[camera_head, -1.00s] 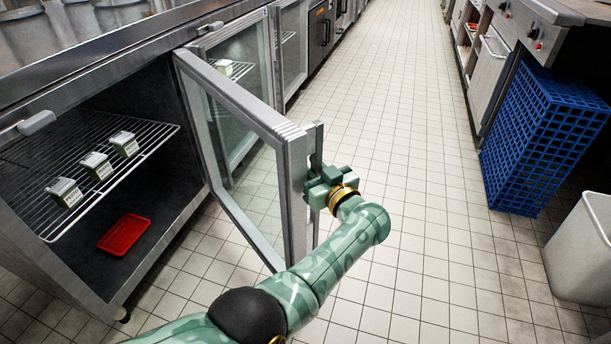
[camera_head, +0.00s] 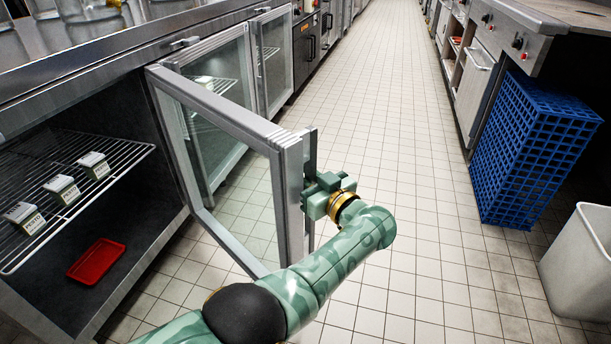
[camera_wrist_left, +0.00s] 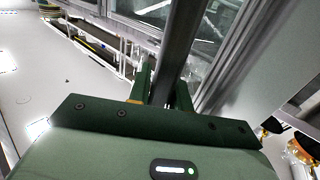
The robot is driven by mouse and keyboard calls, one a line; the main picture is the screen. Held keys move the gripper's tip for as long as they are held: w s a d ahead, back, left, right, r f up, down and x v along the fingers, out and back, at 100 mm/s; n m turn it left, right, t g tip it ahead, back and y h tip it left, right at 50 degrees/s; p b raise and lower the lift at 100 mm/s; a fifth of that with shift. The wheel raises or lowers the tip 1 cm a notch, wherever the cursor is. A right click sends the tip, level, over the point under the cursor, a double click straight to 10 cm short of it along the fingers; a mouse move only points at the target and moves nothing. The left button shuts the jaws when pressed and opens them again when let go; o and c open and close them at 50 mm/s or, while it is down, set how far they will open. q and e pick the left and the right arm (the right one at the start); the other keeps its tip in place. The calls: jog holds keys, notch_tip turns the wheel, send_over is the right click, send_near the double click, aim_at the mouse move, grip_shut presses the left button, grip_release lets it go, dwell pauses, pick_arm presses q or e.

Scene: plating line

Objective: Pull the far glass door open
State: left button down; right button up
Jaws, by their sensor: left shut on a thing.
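A grey-framed glass door (camera_head: 215,97) stands swung well out from the cabinet, over the tiled floor. Its upright bar handle (camera_head: 310,150) is on the free edge, facing right. My left gripper (camera_head: 309,190) is shut on this handle, with my arm coming up from the bottom. In the left wrist view the dark handle bar (camera_wrist_left: 181,45) passes between the green fingers of my left gripper (camera_wrist_left: 164,88). The fingertips are partly hidden behind the gripper body there. My right gripper is not in view.
The open cabinet shows a wire shelf (camera_head: 118,150) with several small cartons (camera_head: 62,190) and a red tray (camera_head: 96,262) below. More glass doors (camera_head: 274,60) look closed beyond. A blue crate stack (camera_head: 530,150) and pale bin (camera_head: 585,260) stand right. The aisle between is clear.

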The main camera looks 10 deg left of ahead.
pick_arm(q)
jog(key=shift+a, duration=0.15)
jog(key=c, duration=1.3)
grip_release()
jog(key=shift+a, duration=0.1)
jog(key=b+v, duration=0.1)
jog(key=v, duration=1.5)
jog(key=shift+s+b, duration=0.1)
jog(key=shift+b, duration=0.3)
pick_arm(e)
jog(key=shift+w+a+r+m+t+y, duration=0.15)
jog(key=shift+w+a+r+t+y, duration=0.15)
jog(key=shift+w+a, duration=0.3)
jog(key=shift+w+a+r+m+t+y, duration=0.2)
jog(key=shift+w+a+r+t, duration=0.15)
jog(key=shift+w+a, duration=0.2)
